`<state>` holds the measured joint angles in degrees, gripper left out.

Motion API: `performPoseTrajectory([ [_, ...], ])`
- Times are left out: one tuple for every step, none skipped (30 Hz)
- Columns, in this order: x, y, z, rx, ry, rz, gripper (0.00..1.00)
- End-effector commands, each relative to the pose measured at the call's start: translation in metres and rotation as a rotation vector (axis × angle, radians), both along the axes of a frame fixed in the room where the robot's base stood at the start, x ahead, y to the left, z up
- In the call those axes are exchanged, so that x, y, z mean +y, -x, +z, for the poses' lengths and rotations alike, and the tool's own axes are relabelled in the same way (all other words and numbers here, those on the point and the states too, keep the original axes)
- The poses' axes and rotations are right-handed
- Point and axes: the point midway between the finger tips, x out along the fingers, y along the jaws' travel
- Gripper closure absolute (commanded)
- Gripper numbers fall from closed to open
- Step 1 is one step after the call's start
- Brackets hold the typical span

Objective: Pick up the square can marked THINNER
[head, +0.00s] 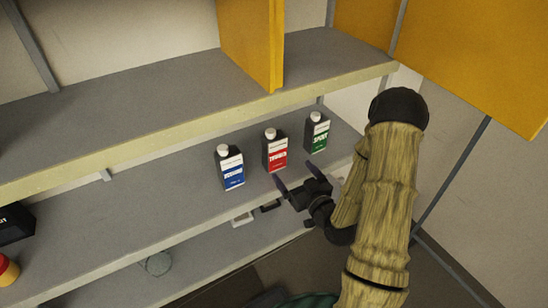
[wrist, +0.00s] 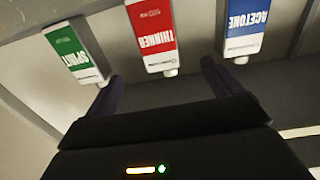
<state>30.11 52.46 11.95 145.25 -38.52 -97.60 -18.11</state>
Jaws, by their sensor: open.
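The square can marked THINNER (head: 275,153) has a red label and a pale cap. It stands upright on the middle shelf between two like cans. In the wrist view the THINNER can (wrist: 152,32) appears upside down, between and just beyond the fingertips. My gripper (head: 297,172) is open and empty, in front of the THINNER can and a little to its right in the head view. Both fingers of my gripper (wrist: 160,72) show in the wrist view, apart from the can. No contact is visible.
A blue can marked ACETONE (head: 231,168) stands left of THINNER, and a green can marked SPIRIT (head: 317,133) stands right. Yellow panels (head: 460,60) are at upper right. A dark box (head: 14,224) is far left.

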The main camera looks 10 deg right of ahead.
Motion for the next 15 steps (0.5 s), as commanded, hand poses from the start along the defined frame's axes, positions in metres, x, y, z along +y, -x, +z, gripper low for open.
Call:
performPoseTrajectory([
  [0.0003, -0.0012, -0.0042, -0.003, 0.000, 0.000, 0.09],
  [0.0006, -0.0019, -0.0041, -0.003, 0.001, 0.001, 0.09],
  [0.0010, -0.0026, -0.0043, -0.002, 0.001, 0.001, 0.09],
  [0.0010, -0.0032, -0.0040, -0.004, 0.002, 0.000, 0.09],
  [0.0011, -0.0038, -0.0039, -0.003, 0.001, 0.000, 0.09],
  [0.0014, -0.0044, -0.0043, -0.002, 0.001, -0.001, 0.09],
  [0.0016, -0.0049, -0.0041, -0.002, 0.001, -0.001, 0.09],
  [0.0018, -0.0054, -0.0040, -0.003, 0.002, -0.001, 0.09],
  [0.0023, -0.0059, -0.0040, -0.002, 0.001, -0.001, 0.09],
  [0.0027, -0.0063, -0.0039, -0.002, 0.001, -0.001, 0.09],
  [0.0031, -0.0066, -0.0041, -0.002, 0.000, -0.001, 0.09],
  [0.0036, -0.0070, -0.0040, -0.002, 0.000, -0.002, 0.09],
  [0.0038, -0.0074, -0.0038, -0.002, 0.001, -0.002, 0.09],
  [0.0041, -0.0075, -0.0040, -0.001, 0.001, -0.003, 0.09],
  [0.0045, -0.0078, -0.0039, -0.001, 0.001, -0.003, 0.09],
])
